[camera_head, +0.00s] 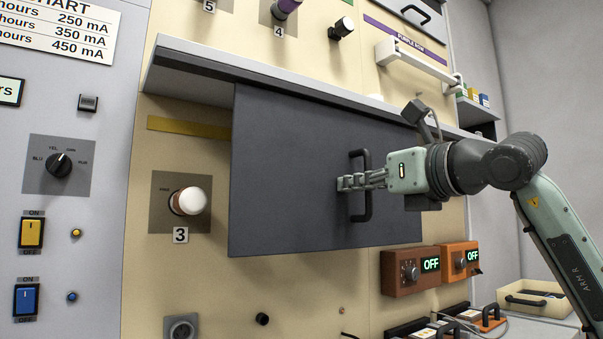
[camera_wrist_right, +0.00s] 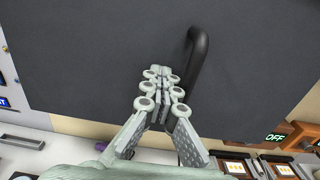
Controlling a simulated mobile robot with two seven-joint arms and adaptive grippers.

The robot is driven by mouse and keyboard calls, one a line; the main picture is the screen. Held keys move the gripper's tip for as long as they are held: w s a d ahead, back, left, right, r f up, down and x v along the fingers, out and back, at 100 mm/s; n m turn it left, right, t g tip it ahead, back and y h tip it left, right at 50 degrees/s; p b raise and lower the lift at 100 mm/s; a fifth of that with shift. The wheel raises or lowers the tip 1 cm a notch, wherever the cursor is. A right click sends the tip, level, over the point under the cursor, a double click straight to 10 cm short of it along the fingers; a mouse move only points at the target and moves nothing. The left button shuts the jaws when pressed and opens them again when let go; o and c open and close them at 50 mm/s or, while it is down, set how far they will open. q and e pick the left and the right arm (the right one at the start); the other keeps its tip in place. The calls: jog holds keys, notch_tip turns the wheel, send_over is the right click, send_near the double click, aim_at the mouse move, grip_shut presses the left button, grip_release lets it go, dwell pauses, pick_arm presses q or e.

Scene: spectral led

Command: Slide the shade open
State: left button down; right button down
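The shade (camera_head: 285,170) is a flat dark grey panel hanging on the cream wall under a long light ledge. It also fills the upper part of the right wrist view (camera_wrist_right: 90,60). Its black upright handle (camera_head: 362,210) is near its right side. My right gripper (camera_head: 346,183) reaches in from the right, and its fingers cross the handle at mid-height. In the right wrist view the fingers (camera_wrist_right: 158,74) are together, with the handle (camera_wrist_right: 198,50) just to their right, not visibly between them. I cannot tell whether they touch it. My left gripper is not in view.
A knob marked 3 (camera_head: 188,201) sits left of the shade. A white bar handle (camera_head: 425,60) juts out above the ledge (camera_head: 290,84). An open tray (camera_head: 535,300) is at the lower right.

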aim_at(382, 189)
jog(key=shift+d, duration=0.1)
jog(key=shift+w+d+p, duration=0.3)
jog(key=shift+w+d, duration=0.7)
jog(key=shift+d, duration=0.35)
jog(key=shift+w+d+p, duration=0.25)
jog(key=shift+w+d, duration=0.75)
jog(key=shift+d, duration=0.3)
jog(key=shift+w+d+p, duration=0.3)
jog(key=shift+w+d, duration=0.7)
jog(key=shift+d, duration=0.35)
jog(key=w+d+p, duration=0.4)
jog(key=w+d, duration=0.1)
jog(key=d, duration=0.2)
jog(key=shift+w+d, duration=0.4)
jog(key=shift+r+p, duration=0.25)
jog(key=shift+p, duration=0.05)
